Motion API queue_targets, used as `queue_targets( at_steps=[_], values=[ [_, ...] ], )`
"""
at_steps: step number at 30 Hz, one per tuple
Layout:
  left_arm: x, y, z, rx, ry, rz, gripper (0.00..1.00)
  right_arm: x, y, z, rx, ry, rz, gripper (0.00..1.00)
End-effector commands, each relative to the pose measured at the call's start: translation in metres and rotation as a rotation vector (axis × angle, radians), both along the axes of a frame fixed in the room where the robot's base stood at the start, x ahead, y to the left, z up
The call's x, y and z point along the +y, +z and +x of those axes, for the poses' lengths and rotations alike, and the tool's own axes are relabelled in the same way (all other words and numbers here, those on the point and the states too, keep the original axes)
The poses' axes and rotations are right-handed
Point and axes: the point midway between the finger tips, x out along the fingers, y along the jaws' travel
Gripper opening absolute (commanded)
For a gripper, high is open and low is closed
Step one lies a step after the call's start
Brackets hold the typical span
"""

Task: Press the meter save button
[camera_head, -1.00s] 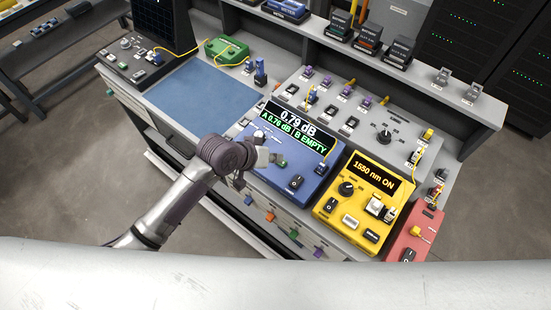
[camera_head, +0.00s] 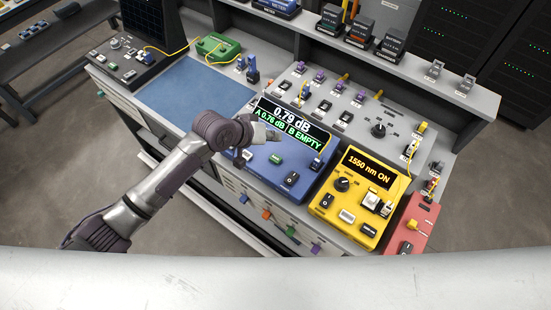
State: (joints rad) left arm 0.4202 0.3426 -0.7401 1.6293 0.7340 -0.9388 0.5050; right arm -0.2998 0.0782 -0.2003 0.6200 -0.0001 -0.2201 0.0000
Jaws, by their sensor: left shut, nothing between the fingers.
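The blue meter (camera_head: 262,172) sits on the bench with its display reading "0.79 dB", "A 0.76 dB" and "B EMPTY". A small green button (camera_head: 275,159) shows on its face; its label is too small to read. My left gripper (camera_head: 270,138) is shut and empty, over the meter near the lower edge of the display, apart from the green button in the picture. My arm hides the meter's left part. My right gripper is not in view.
A yellow light source (camera_head: 325,208) reading "1550 nm ON" stands right of the meter, with a red unit (camera_head: 420,222) beyond it. A grey panel with connectors (camera_head: 330,97) lies behind. A blue mat (camera_head: 190,88) is clear at the left.

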Motion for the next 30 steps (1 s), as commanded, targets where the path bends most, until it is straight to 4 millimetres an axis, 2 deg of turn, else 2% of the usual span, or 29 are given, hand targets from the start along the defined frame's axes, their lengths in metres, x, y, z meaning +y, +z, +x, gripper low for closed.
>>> queue_targets(
  at_steps=[1,12,20,30],
  values=[
    [0.000,-0.011,0.000,0.000,0.001,0.001,0.00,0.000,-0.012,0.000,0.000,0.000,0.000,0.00],
    [0.000,-0.059,0.000,-0.001,-0.001,0.002,0.00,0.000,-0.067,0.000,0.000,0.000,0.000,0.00],
    [0.000,-0.076,0.000,0.000,0.000,0.000,0.00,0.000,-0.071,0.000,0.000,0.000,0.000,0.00],
    [0.000,-0.076,0.000,-0.001,-0.001,0.000,0.00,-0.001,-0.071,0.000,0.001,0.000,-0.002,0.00]
  ],
)
